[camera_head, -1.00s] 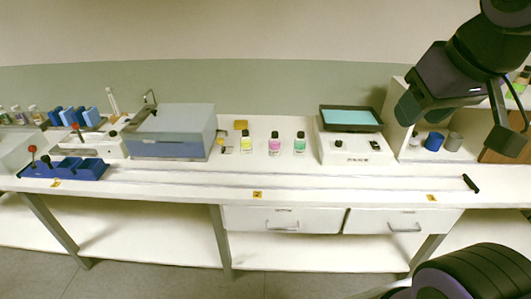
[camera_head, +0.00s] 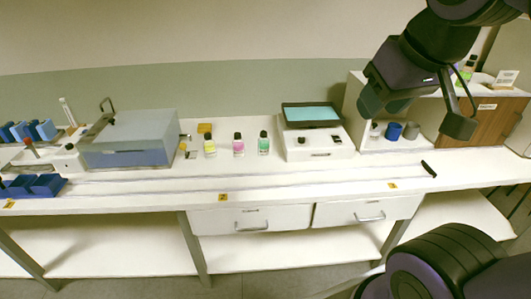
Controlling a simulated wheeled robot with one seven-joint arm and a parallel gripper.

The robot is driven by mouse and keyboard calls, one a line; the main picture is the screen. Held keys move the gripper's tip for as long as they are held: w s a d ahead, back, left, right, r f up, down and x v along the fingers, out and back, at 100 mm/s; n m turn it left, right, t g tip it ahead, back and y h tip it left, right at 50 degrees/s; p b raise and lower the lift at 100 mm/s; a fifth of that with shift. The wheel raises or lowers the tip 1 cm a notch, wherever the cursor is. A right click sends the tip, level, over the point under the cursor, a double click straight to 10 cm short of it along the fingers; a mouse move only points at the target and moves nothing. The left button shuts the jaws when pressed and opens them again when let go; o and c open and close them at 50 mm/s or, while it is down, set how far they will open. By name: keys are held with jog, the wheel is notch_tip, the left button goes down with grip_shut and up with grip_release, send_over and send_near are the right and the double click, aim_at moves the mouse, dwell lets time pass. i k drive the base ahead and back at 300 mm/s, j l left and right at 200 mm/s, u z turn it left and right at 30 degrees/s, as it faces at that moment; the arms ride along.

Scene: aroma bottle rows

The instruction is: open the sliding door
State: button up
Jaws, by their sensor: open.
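The cabinet (camera_head: 443,88) stands at the right end of the bench. Its brown wooden sliding door (camera_head: 490,122) covers the right part of the front, with a small white label near its top. The left part of the front is open and shows cups inside. My gripper (camera_head: 412,118) is open and empty. In the picture it overlaps the cabinet's open left part, left of the door. I cannot tell how far it is from the cabinet. The door's far right edge is partly hidden by picture distortion.
A blue cup (camera_head: 393,131) and a grey cup (camera_head: 413,131) stand in the cabinet. A green bottle (camera_head: 468,70) and a white card (camera_head: 507,79) stand on top. A device with a teal screen (camera_head: 312,115) is left of it. A black handle (camera_head: 429,169) lies on the bench front.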

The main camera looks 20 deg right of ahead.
aim_at(498, 118)
jog(key=l, duration=0.4)
jog(key=z, duration=1.8)
jog(key=i+l, duration=0.5)
jog(key=l, duration=0.2)
jog(key=i+l+u, duration=0.1)
jog(key=i+l, duration=0.15)
jog(key=l, duration=0.15)
